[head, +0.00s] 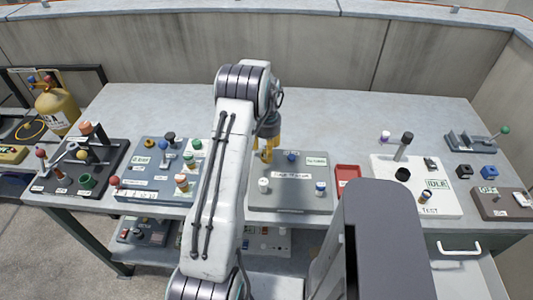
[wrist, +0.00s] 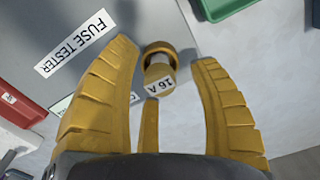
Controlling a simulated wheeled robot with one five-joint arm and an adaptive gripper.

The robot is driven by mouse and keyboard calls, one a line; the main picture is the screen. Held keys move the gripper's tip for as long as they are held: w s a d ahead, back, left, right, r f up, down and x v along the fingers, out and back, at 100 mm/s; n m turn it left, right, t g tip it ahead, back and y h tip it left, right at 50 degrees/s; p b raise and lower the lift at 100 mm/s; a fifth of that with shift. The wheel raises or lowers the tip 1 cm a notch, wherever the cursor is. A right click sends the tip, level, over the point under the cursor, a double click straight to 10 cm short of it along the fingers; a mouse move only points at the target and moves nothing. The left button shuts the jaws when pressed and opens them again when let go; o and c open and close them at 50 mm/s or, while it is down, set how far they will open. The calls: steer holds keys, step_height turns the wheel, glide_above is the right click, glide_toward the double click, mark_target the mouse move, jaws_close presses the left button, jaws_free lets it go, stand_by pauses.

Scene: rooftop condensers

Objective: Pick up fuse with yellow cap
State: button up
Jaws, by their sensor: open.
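The fuse with the yellow cap (wrist: 158,62) shows in the wrist view with a "16 A" label on its side. It lies between the spread yellow fingers of my gripper (wrist: 166,54), with no clear contact. A third finger sits below it in the picture. In the head view my gripper (head: 266,152) points down at the back left of the grey fuse board (head: 290,203). The fuse is not distinguishable there behind the fingers. In the wrist view the board (wrist: 85,25) carries a "FUSE TESTER" label.
On the board stand a white-capped piece (head: 263,185) and a blue-capped piece (head: 320,188). A red tray (head: 347,178) is right of it. A blue-grey panel (head: 150,170) with several coloured parts is left. The tabletop behind is clear.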

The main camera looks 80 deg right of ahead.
steer(key=shift+c, duration=0.4)
jaws_close()
steer(key=shift+r, duration=0.1)
